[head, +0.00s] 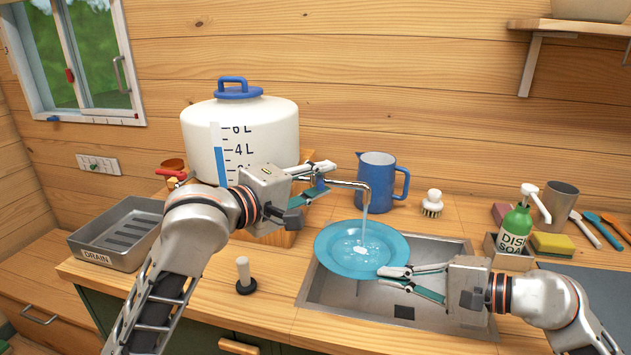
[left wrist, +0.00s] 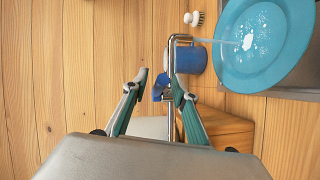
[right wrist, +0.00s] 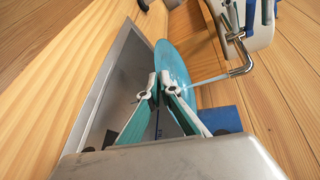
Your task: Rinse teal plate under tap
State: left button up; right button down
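The teal plate (head: 345,262) is held over the sink (head: 330,292) under the metal tap (head: 362,185). Water runs from the spout onto its face, where white foam shows. My right gripper (head: 395,271) is shut on the plate's near right rim; the right wrist view shows the fingertips close together at the plate (right wrist: 176,62). My left gripper (head: 325,179) is at the tap's blue lever (left wrist: 160,86). In the left wrist view its fingers (left wrist: 157,83) stand apart on either side of the lever, the right finger close to it. Whether they touch it is unclear.
A white water tank (head: 255,125) stands behind my left gripper. A blue jug (head: 374,180) and a brush (head: 432,204) stand behind the sink. The drain tray (head: 120,235) is at left, a dark-based stopper (head: 245,277) in front. The soap bottle (head: 516,225) and sponge (head: 552,245) are at right.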

pick_arm(q)
jog(key=v, duration=1.2)
dwell(0.6)
jog(key=x, duration=1.1)
jog(key=shift+w+d, duration=0.25)
jog(key=shift+d, duration=0.1)
grip_shut()
